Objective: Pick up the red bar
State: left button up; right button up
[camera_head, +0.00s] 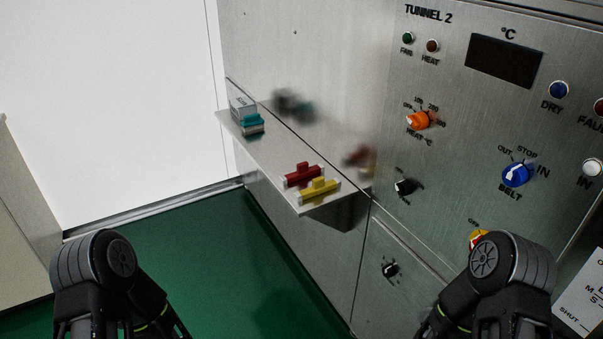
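The red bar (303,176) lies on a narrow metal shelf (270,160) that sticks out from the machine's side. It has a raised block in its middle and pale ends. A similar yellow bar (319,191) lies just in front of it, very close; I cannot tell whether they touch. The black parts of my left arm show at the lower left and those of my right arm at the lower right, both well apart from the bar. Neither gripper's fingers are in the picture.
A grey and teal object (246,116) sits at the shelf's far end. The machine's steel panel (420,160) with knobs and lamps rises on the right and mirrors the shelf items. Green floor (220,260) lies open below the shelf. A white wall stands behind.

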aim_at(304, 171)
jog(key=z, duration=0.4)
jog(key=i+j+z, duration=0.1)
jog(key=z, duration=0.3)
jog(key=j+z, duration=0.2)
jog(key=z, duration=0.2)
jog(key=j+z, duration=0.4)
jog(key=j, duration=0.4)
jog(key=j+z, duration=0.4)
jog(key=j, duration=1.25)
jog(key=k+z, duration=0.05)
